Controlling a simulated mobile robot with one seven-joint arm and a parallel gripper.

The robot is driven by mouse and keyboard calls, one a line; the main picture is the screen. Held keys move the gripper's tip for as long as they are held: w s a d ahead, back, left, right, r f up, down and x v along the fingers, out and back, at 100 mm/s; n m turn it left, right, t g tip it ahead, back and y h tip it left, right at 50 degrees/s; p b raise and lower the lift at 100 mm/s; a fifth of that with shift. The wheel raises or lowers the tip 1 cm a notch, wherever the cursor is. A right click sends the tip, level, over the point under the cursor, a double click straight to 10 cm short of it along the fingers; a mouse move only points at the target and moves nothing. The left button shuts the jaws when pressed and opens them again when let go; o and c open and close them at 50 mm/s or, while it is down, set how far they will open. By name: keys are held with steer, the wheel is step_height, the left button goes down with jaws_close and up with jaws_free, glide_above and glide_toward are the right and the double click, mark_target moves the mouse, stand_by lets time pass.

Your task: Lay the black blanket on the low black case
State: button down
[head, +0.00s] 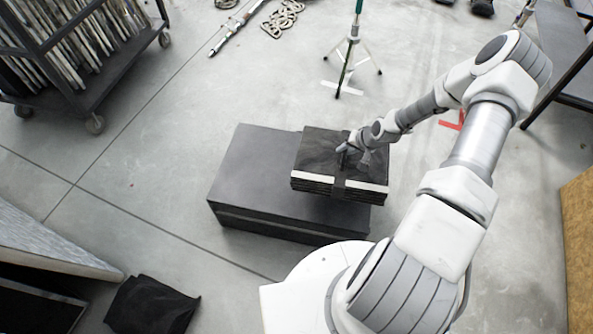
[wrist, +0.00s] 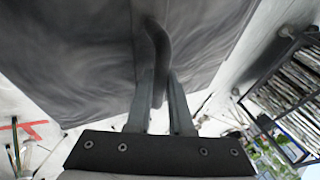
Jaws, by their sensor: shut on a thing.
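The black blanket (head: 318,151) is a flat folded stack with a white band along its near edge and a dark strap around it. The low black case (head: 250,172) stands on the floor, and the blanket is over its right part, hiding that end. I cannot tell whether the blanket touches the case lid or hangs just above it. My gripper (head: 349,150) is at the blanket's top middle. In the wrist view my gripper (wrist: 160,97) is shut on a raised dark strap of the blanket, whose dark surface (wrist: 70,50) fills the upper left.
A wheeled rack (head: 85,100) of flat panels stands at the upper left. A green-topped stand (head: 350,55) is behind the case. A black cloth-like bundle (head: 153,305) lies on the floor at lower left. The case's left lid is bare.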

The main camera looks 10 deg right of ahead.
steer(key=shift+a+f, duration=0.1)
steer(key=shift+f, duration=0.25)
steer(key=w+a+f+b, duration=0.1)
steer(key=w+a+f, duration=0.1)
steer(key=w+a+f+b, duration=0.1)
steer(key=w+a+f, duration=0.1)
steer(key=w+a, duration=0.1)
steer(key=w+a+f+b, duration=0.2)
steer(key=a+f, duration=0.1)
steer(key=shift+w+a, duration=0.2)
steer(key=shift+f+b, duration=0.8)
steer(key=shift+f, duration=1.15)
steer(key=shift+f, duration=0.15)
steer(key=c, duration=0.8)
jaws_free()
